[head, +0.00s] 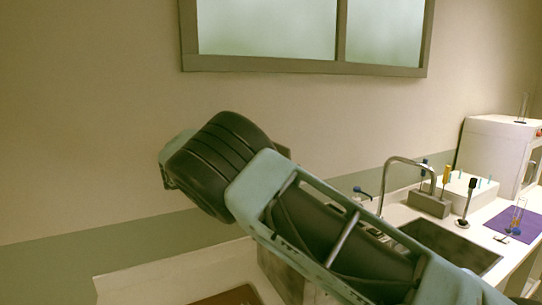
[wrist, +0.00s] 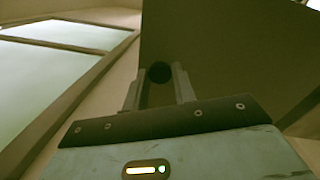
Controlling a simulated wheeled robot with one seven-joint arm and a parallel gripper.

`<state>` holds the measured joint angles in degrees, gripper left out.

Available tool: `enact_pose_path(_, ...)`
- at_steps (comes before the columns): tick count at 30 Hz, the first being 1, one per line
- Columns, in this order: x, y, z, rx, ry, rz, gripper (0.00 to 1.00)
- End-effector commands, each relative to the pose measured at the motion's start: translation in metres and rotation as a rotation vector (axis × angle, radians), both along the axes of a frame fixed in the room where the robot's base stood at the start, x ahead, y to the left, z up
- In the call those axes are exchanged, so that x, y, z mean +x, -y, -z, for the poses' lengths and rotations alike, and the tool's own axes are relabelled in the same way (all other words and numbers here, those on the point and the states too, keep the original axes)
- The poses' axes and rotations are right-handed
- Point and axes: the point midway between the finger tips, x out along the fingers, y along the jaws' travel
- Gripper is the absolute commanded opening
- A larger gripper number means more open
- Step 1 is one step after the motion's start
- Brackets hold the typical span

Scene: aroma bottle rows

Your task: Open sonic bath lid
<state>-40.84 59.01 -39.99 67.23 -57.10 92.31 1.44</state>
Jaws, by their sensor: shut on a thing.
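My gripper (wrist: 159,80) is shut on a dark round knob (wrist: 159,72), which sits between its two fingertips in the wrist view. Behind the knob a broad dark flat panel (wrist: 225,50), which looks like the sonic bath lid, fills the upper right of that view. In the head view my arm covers the fingers, the knob and most of the bath. Only a small brown corner, possibly of the lid (head: 283,150), shows behind my arm. Part of a grey metal box, likely the sonic bath (head: 282,278), shows below my arm. How far the lid is tilted cannot be told exactly.
A sink (head: 450,246) with a curved faucet (head: 408,160) lies to the right. Beyond it are a white rack (head: 455,187), a purple mat (head: 522,222) and a white cabinet (head: 490,150). A window (head: 270,28) is on the wall above.

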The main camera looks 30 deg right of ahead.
Motion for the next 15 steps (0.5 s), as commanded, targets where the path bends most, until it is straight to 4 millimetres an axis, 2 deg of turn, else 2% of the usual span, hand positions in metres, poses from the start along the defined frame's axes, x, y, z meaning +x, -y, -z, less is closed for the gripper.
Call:
enact_pose_path(6,0.001,-0.018,0.008,-0.089,0.001,-0.003,0.0)
enact_pose_path(15,0.001,-0.025,0.01,-0.127,0.001,-0.003,0.0)
